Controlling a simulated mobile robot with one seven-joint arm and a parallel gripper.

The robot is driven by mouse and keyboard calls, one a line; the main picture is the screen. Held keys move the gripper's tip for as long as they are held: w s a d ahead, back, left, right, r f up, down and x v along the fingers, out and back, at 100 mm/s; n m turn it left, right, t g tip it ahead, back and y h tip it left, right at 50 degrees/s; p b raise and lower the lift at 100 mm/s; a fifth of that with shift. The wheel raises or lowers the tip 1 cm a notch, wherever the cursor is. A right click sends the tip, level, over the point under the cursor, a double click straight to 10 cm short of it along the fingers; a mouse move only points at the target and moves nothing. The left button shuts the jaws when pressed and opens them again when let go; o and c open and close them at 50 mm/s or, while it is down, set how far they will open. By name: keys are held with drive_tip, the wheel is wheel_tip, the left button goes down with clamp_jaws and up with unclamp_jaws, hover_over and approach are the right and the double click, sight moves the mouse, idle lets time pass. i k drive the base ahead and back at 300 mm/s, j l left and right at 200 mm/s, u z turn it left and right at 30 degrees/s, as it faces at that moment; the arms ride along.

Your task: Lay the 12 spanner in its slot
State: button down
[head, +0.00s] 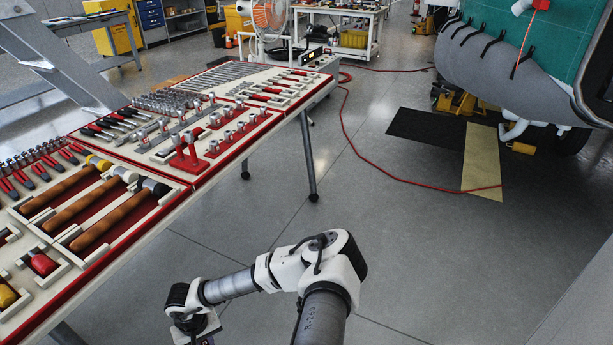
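A row of silver spanners (228,75) lies in the far part of the long tool board on the left. The size marks are too small to read, so I cannot tell which is the 12 spanner. Its slot cannot be singled out either. Red-bottomed recesses (272,97) show in the board nearer to me, some with tools in them. My gripper (197,328) is at the bottom edge, right of the board's front edge and apart from it. Its fingers are cut off by the frame or hidden, so I cannot see what it holds.
The board (132,222) also holds sockets, screwdrivers, pliers and wooden-handled hammers (120,215). A red stand (187,155) rises from it. Table legs (308,155) stand below. A red hose (345,120) crosses the floor, a helicopter (535,50) stands right. The middle floor is clear.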

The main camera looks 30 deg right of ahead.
sight(293, 79)
drive_tip(key=i+l, duration=0.15)
drive_tip(key=l, duration=0.2)
drive_tip(key=i+l, duration=0.15)
drive_tip(key=l, duration=0.25)
drive_tip(key=i+l, duration=0.1)
drive_tip(key=l, duration=0.25)
drive_tip(key=i+l+z, duration=0.1)
drive_tip(key=l, duration=0.25)
drive_tip(key=i+l, duration=0.2)
drive_tip(key=l, duration=0.2)
drive_tip(key=i+l, duration=0.15)
drive_tip(key=l, duration=0.2)
drive_tip(key=i+l, duration=0.15)
drive_tip(key=l, duration=0.2)
